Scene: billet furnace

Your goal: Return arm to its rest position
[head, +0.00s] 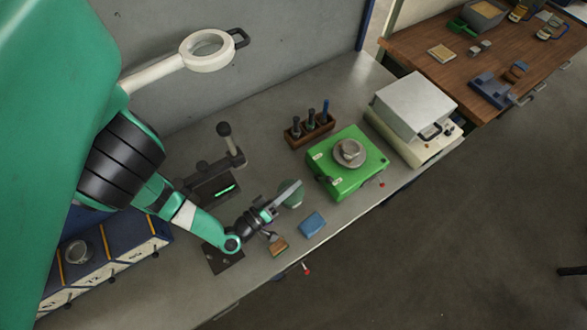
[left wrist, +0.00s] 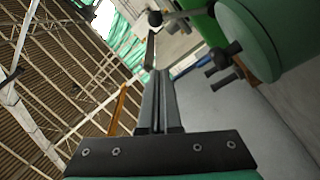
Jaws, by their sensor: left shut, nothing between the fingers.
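My left arm is green and black and comes in from the left in the head view. My left gripper (head: 278,204) is over the middle of the grey bench, near a blue block and a small brown-orange block. In the left wrist view its two fingers (left wrist: 157,98) lie together with nothing between them. The wrist camera looks up past the fingers toward the roof and a wall. My right gripper is not in view.
A green box (head: 345,180) with a round metal piece, a rack of dark-handled tools (head: 310,132) and a white box (head: 415,103) stand to the right. A blue block (head: 312,224) lies near the front edge. A lever device (head: 212,177) stands behind the arm. A magnifier lamp (head: 207,51) hangs above.

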